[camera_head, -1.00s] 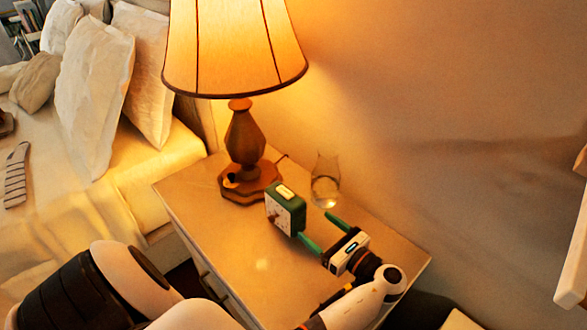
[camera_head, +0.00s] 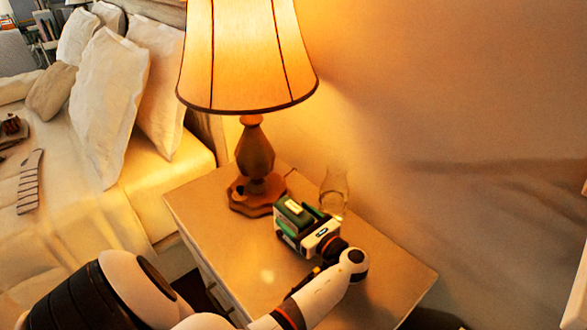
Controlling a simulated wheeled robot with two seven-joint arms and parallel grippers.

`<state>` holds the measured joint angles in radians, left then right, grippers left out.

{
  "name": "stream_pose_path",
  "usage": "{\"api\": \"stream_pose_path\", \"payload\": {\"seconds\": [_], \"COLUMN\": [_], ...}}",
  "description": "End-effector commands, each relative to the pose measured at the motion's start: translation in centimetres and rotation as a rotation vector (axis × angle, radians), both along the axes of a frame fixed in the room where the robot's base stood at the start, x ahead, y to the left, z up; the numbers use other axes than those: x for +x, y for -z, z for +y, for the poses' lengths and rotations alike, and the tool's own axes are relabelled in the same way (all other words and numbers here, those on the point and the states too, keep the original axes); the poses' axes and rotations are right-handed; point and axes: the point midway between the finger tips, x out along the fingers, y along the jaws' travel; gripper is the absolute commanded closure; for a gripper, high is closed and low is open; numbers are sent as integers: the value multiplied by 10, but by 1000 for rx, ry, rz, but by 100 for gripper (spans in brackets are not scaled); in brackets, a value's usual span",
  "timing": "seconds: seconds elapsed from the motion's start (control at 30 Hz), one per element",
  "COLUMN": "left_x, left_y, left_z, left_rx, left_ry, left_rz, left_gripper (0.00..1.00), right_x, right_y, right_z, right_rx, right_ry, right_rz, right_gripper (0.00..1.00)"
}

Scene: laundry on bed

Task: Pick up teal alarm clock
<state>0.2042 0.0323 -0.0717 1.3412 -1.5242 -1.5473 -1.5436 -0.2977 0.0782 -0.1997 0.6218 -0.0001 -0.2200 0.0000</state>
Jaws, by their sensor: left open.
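The teal alarm clock (camera_head: 293,209) is a boxy dark green clock with a pale face and a light top button. It stands upright on the nightstand (camera_head: 215,238), just in front of the lamp base. My left gripper (camera_head: 293,220) is open at the clock, with one green finger on the near side and the other on the far side. The gripper body hides part of the clock, and I cannot tell whether the fingers touch it. My right gripper is out of view.
A lit table lamp (camera_head: 248,60) stands close behind the clock. A clear glass vessel (camera_head: 334,190) stands near the wall, just behind my gripper. A bed with pillows (camera_head: 108,105) is at the left. The nightstand's right part is mostly clear.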

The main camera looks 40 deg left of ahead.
Motion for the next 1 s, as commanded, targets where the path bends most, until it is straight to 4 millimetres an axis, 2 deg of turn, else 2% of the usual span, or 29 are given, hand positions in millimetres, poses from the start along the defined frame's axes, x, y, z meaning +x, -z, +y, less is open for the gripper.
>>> {"api": "stream_pose_path", "payload": {"seconds": [0.1,0.13,0.5,0.77,0.87,1.0], "left_x": [0,0,0,1,1,1], "left_y": [0,0,-1,-5,-17,-45], "left_z": [-1,-1,-1,-1,-1,-1], "left_rx": [0,0,2,2,1,2], "left_ry": [0,0,1,1,0,0], "left_rz": [0,0,-2,-3,-6,-8], "left_gripper": [24,27,85,85,85,85], "right_x": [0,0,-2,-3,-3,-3], "right_y": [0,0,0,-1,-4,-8], "right_z": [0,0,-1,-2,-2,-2], "right_rx": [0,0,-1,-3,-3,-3], "right_ry": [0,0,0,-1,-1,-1], "right_rz": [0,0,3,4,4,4], "right_gripper": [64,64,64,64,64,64]}}
